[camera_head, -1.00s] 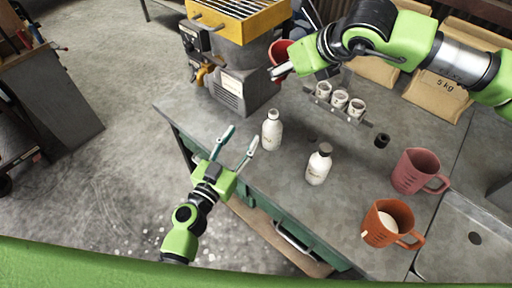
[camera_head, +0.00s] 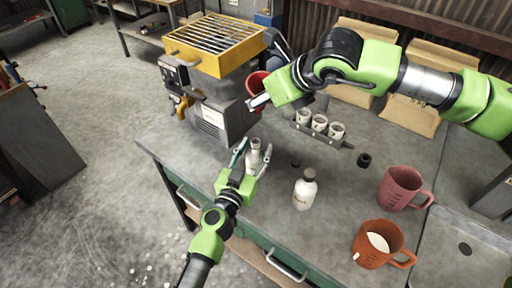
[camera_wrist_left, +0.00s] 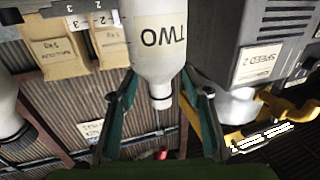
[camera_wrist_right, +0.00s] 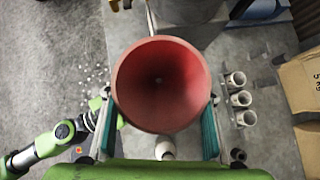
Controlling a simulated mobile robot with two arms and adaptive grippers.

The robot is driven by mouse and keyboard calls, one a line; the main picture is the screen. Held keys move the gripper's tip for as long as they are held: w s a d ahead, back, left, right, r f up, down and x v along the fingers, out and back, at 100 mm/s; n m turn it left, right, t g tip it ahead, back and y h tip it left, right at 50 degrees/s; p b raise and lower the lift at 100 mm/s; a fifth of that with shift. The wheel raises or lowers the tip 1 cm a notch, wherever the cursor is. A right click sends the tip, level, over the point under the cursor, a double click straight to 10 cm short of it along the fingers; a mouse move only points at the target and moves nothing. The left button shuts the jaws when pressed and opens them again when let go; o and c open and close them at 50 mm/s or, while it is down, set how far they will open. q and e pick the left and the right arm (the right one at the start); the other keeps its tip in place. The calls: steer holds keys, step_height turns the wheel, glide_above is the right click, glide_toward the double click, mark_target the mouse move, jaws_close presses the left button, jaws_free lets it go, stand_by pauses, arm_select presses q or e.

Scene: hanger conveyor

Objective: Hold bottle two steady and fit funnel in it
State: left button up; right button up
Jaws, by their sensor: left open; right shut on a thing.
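Bottle two (camera_head: 255,155) is a white bottle standing upright on the bench; the word TWO shows on it in the left wrist view (camera_wrist_left: 158,45). My left gripper (camera_head: 249,152) is open, with its fingers on either side of the bottle; I cannot tell whether they touch it. The red funnel (camera_head: 257,84) is held by my right gripper (camera_head: 262,101), above the bench near the machine. In the right wrist view the funnel (camera_wrist_right: 160,82) shows its wide mouth between the fingers. A bottle top (camera_wrist_right: 165,148) shows below the funnel there.
Another white bottle (camera_head: 304,190) stands to the right of bottle two. Behind are a rack of white cups (camera_head: 320,124) and a grey machine with a yellow grate (camera_head: 212,42). A pink jug (camera_head: 400,188) and an orange jug (camera_head: 365,250) stand at the right.

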arm_select(q)
steer(key=shift+w+d, duration=0.15)
steer(key=shift+w, duration=0.25)
steer(key=shift+c, duration=0.4)
steer(key=shift+s, duration=0.1)
jaws_close()
steer(key=shift+f, duration=0.1)
